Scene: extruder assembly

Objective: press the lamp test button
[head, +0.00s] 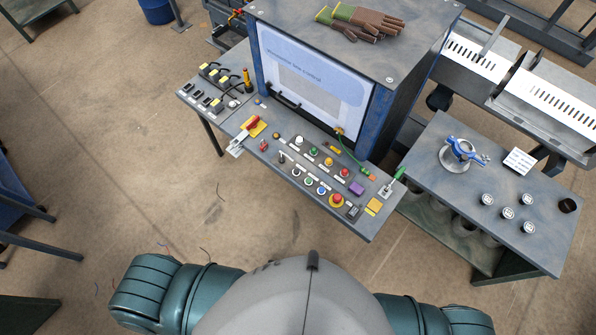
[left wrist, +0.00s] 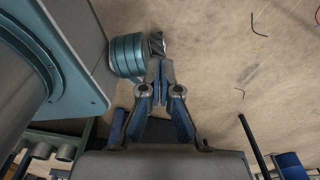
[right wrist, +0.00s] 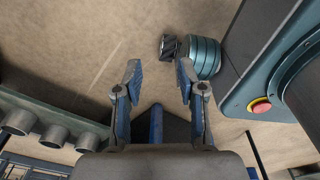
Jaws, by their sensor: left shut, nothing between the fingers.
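A sloped grey control panel (head: 362,229) stands ahead of me in the head view. It carries rows of small round buttons, among them a white button (head: 298,140), a green button (head: 313,151), a red button (head: 344,172) and a blue button (head: 321,189). The labels are too small to read, so I cannot tell which is the lamp test button. My left gripper (left wrist: 160,75) is shut and empty in the left wrist view. My right gripper (right wrist: 158,72) is open and empty in the right wrist view. Both hang over bare floor, away from the panel, outside the head view.
A screen (head: 315,80) rises behind, with gloves (head: 362,22) on top. A side table (head: 440,180) at the right holds a blue-handled device (head: 460,151) and several small cylinders. Floor before the panel is clear.

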